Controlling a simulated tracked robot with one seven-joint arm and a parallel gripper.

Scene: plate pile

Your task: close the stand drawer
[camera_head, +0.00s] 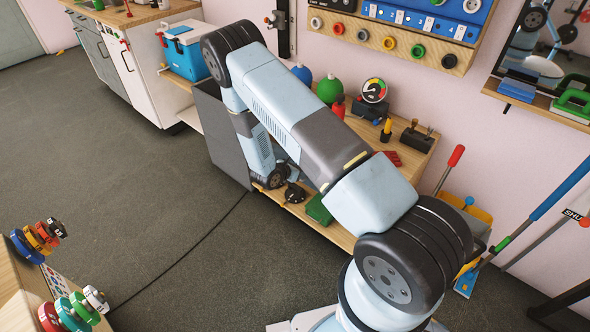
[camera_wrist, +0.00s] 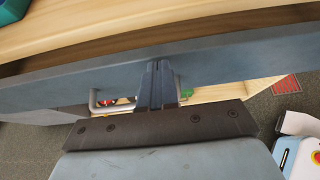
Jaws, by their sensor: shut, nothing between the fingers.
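In the wrist view my gripper (camera_wrist: 158,86) has its two dark fingers together, with nothing between them. The fingertips are at a long blue-grey panel (camera_wrist: 225,62), which looks like the drawer front. Whether they touch it I cannot tell. A silver bar handle (camera_wrist: 95,101) shows on both sides of the fingers, which cover its middle. In the head view a tall grey panel (camera_head: 222,138) stands at the left end of the wooden stand (camera_head: 402,130). My arm hides the gripper and the handle there, so how far the drawer is open cannot be told.
Tools and a round gauge (camera_head: 374,90) are on the stand, with a green box (camera_head: 319,209) below. A blue cooler (camera_head: 188,52) stands behind the panel. Coloured plates (camera_head: 74,309) sit at lower left. The grey floor (camera_head: 150,170) left of the stand is clear except for a cable.

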